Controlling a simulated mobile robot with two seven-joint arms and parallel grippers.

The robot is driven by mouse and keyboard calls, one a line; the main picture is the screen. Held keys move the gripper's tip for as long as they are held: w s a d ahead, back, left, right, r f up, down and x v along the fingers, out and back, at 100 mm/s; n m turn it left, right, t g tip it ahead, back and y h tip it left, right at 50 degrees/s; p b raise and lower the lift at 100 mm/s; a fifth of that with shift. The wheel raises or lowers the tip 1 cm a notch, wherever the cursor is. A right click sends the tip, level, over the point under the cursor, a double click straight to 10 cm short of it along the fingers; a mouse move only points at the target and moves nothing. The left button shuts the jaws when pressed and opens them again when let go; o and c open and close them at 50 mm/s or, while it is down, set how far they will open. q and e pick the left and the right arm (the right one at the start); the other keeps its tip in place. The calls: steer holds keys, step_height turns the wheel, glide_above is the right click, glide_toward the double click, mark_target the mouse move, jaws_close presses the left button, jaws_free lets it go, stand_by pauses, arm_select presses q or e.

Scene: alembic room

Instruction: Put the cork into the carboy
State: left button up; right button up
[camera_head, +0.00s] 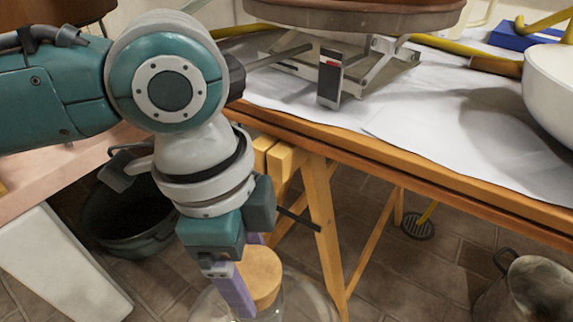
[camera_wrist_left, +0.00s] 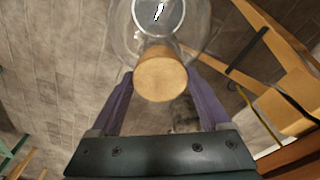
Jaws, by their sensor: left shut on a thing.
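The cork (camera_head: 262,272), a tan tapered stopper, is held between the purple fingers of my left gripper (camera_head: 246,290), which points down. In the left wrist view the cork (camera_wrist_left: 160,78) sits between the fingertips of the gripper (camera_wrist_left: 160,72), its wide flat end facing the camera. The clear glass carboy (camera_head: 305,297) is directly below, cut off by the bottom edge of the head view. Its round glass (camera_wrist_left: 197,22) also shows beyond the cork in the left wrist view. I cannot tell whether the cork's lower end touches or enters the neck. My right gripper is out of view.
A wooden trestle table (camera_head: 440,172) covered with white paper stands behind, its leg (camera_head: 322,225) close to my gripper. A dark bucket (camera_head: 130,235) stands on the tiled floor at left, a metal pot (camera_head: 535,290) at lower right. A white bowl (camera_head: 550,85) sits on the table.

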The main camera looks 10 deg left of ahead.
mark_target(246, 270)
arm_select(q)
steer(key=shift+f, duration=0.25)
stand_by(0.4)
steer(key=shift+f, duration=0.65)
stand_by(0.9)
steer(key=shift+p, duration=0.4)
steer(key=shift+f, duration=0.5)
stand_by(0.7)
steer(key=shift+f, duration=0.15)
stand_by(0.6)
steer(key=shift+f, duration=0.2)
stand_by(0.9)
steer(key=o, duration=1)
